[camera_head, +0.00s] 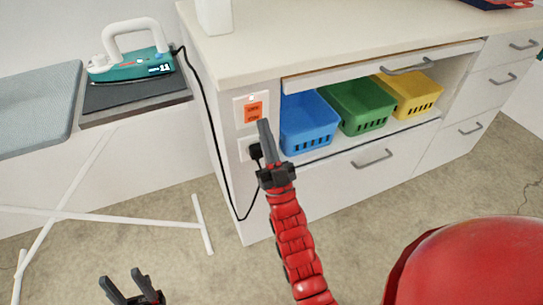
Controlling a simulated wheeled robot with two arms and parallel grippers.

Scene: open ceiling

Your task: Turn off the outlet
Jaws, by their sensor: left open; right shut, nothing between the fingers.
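The outlet (244,150) is a white plate on the end panel of the white cabinet, with a black plug (255,151) in it and a black cord. Above it is a white plate with an orange switch (253,111). My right gripper (264,126) is shut and empty, its fingertips just in front of the lower edge of the orange switch. I cannot tell if they touch it. The gripper partly covers the outlet's right side. My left gripper (123,277) is open and empty, low at the bottom left over the floor.
A teal and white iron (133,66) stands on the ironing board (38,110) at the left, its cord running down to the plug. Blue (308,124), green (358,106) and yellow (409,94) baskets sit in the cabinet's open shelf.

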